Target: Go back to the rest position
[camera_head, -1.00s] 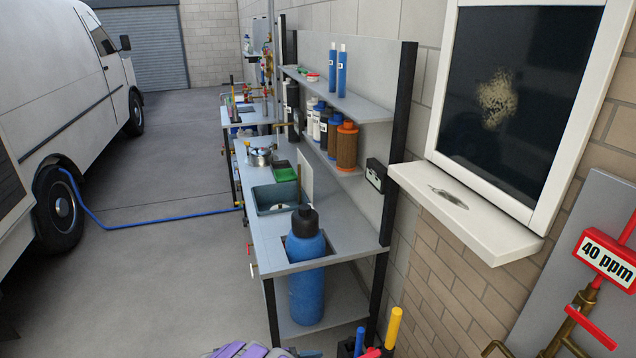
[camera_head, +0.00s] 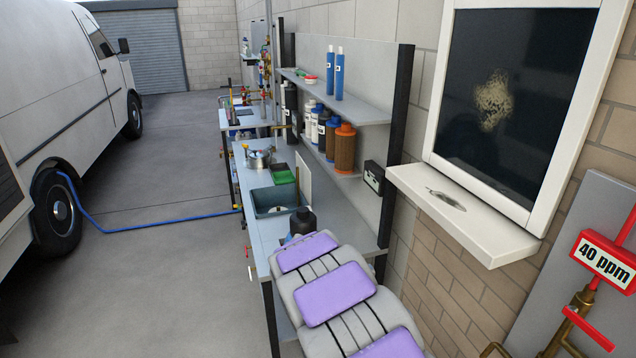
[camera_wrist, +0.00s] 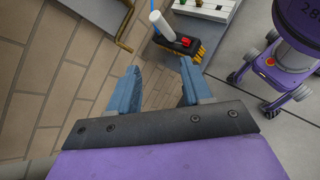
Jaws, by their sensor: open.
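My gripper (camera_wrist: 160,88) shows in the wrist view with its two blue-grey fingers apart and nothing between them. It is not visible in the head view, where my grey and purple arm rises in front of the near end of the bench. Two slim blue tubes (camera_head: 335,74) with white labels stand upright on the upper shelf. A large blue tank (camera_head: 302,223) with a black cap is mostly hidden behind my arm.
The grey bench (camera_head: 262,238) with a sink tub (camera_head: 272,200) runs along the wall. A white-framed window (camera_head: 444,90) and a red "40 ppm" sign (camera_head: 604,262) are at right. A van (camera_head: 60,90) stands at left. The floor (camera_head: 165,270) between is mostly clear.

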